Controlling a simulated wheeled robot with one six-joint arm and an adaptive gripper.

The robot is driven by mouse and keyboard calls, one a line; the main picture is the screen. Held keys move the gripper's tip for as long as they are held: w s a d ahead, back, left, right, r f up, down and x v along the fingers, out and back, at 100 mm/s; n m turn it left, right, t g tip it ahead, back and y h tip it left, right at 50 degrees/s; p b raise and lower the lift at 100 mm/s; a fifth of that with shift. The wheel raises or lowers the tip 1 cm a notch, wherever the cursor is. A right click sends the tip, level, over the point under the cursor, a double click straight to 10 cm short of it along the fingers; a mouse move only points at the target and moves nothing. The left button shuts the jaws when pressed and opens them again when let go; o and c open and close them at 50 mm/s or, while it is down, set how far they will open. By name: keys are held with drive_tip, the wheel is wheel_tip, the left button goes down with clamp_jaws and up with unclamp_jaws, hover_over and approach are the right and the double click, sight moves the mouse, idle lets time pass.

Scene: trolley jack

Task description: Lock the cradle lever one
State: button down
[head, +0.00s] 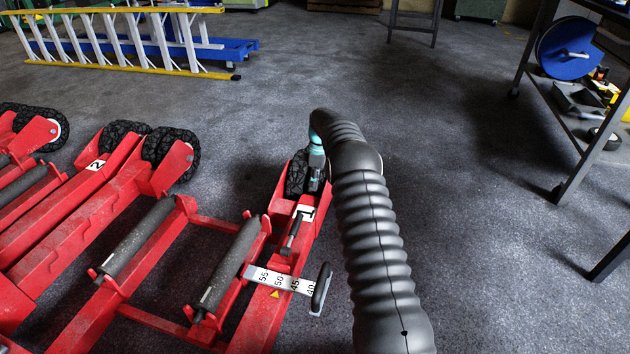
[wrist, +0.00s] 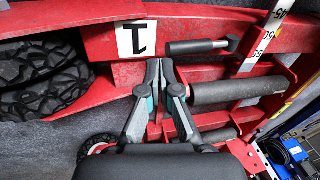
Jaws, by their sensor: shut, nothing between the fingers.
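The red cradle one (head: 262,308) carries a white label "1" (head: 305,212), which also shows in the wrist view (wrist: 137,40). A short lever with a black grip (head: 293,232) lies along the red beam beside the label; it also shows in the wrist view (wrist: 198,46). My gripper (wrist: 161,63) is shut and empty, with its fingertips over the red frame just below the label and apart from the lever grip. In the head view my arm partly hides the gripper (head: 316,180) near the cradle's wheel. I cannot tell the lever's lock state.
A white scale bar (head: 280,280) with a black handle (head: 321,288) crosses the beam. Grey rollers (head: 228,265) lie to the left, beside cradle two (head: 75,205). A yellow ladder (head: 120,40) lies at the back left. A shelf trolley (head: 570,100) stands right. The middle floor is clear.

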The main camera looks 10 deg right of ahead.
drive_tip(key=shift+w+d+r, duration=0.25)
drive_tip(key=shift+w+r, duration=0.1)
idle(0.3)
drive_tip(key=s+f+m, duration=0.4)
drive_tip(key=s+m, duration=0.2)
drive_tip(key=m, duration=0.1)
drive_tip(key=s+a+r+m+t+h+p, duration=0.15)
drive_tip(key=s+r+m, duration=0.45)
drive_tip(key=s+r, duration=1.3)
drive_tip(key=s+a+r+t, duration=0.1)
drive_tip(key=s+r+t, duration=0.1)
drive_tip(key=s+r, duration=0.3)
drive_tip(key=s+a+r+t+p, duration=0.1)
drive_tip(key=s+r, duration=0.4)
drive_tip(key=s, duration=0.6)
drive_tip(key=s+a+r+t, duration=0.1)
drive_tip(key=s+r+t, duration=0.2)
drive_tip(key=s+r, duration=0.3)
drive_tip(key=shift+s+a, duration=0.15)
drive_tip(key=shift+s, duration=1.35)
